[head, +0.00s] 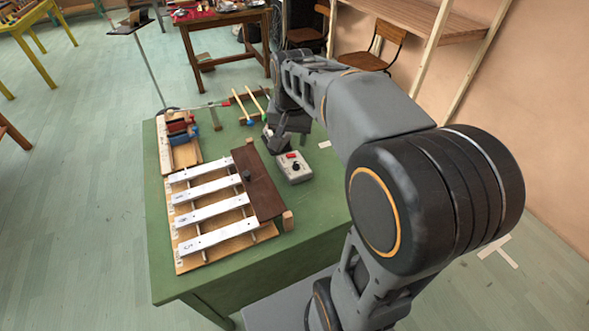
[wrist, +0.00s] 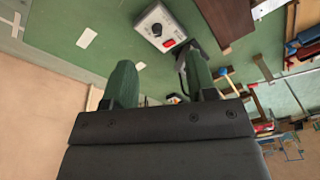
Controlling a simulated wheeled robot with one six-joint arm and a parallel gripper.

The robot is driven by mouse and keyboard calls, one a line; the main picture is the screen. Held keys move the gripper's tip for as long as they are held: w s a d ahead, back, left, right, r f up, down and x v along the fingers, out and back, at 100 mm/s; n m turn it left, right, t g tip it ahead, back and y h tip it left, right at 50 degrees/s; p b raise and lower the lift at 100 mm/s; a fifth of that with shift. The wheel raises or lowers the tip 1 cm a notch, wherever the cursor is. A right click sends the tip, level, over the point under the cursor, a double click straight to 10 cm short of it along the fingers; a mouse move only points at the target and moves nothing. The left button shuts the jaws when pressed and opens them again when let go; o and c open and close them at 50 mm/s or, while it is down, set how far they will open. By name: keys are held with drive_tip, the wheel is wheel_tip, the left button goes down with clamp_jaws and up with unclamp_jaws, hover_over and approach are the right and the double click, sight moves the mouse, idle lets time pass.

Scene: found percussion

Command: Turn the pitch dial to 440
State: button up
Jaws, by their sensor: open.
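The pitch box (head: 294,169) is a small light-grey unit on the green table, with a red display or button and a dark round dial (head: 296,168). The wrist view shows the same box (wrist: 148,17), its dial (wrist: 156,29) and its red part near the top middle. My gripper (head: 286,139) is just behind the box in the head view, apart from it. In the wrist view my gripper (wrist: 160,78) has its two dark-green fingers spread with nothing between them. The dial's reading is too small to tell.
A xylophone with several white bars (head: 208,211) and a dark brown board (head: 259,184) lies left of the box. Mallets (head: 250,103) and a wooden tray with red and blue items (head: 181,141) lie further back. The green table (head: 310,220) is clear in front of the box.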

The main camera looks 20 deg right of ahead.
sight(296, 163)
drive_tip(key=w+d+f+m+g+b, duration=0.1)
drive_tip(key=w+d+f+m+b, duration=0.4)
drive_tip(key=w, duration=0.3)
drive_tip(key=f, duration=0.7)
drive_tip(key=f+b, duration=0.1)
drive_tip(key=f, duration=0.6)
drive_tip(key=shift+s+d, duration=0.15)
drive_tip(key=shift+s, duration=0.05)
drive_tip(key=shift+c, duration=0.4)
drive_tip(key=c, duration=0.8)
drive_tip(key=shift+r+n, duration=0.1)
drive_tip(key=shift+n, duration=0.2)
drive_tip(key=shift+c, duration=0.2)
drive_tip(key=shift+n+p, duration=0.6)
drive_tip(key=shift+n, duration=0.5)
drive_tip(key=shift+n+p, duration=0.65)
drive_tip(key=shift+n, duration=1.05)
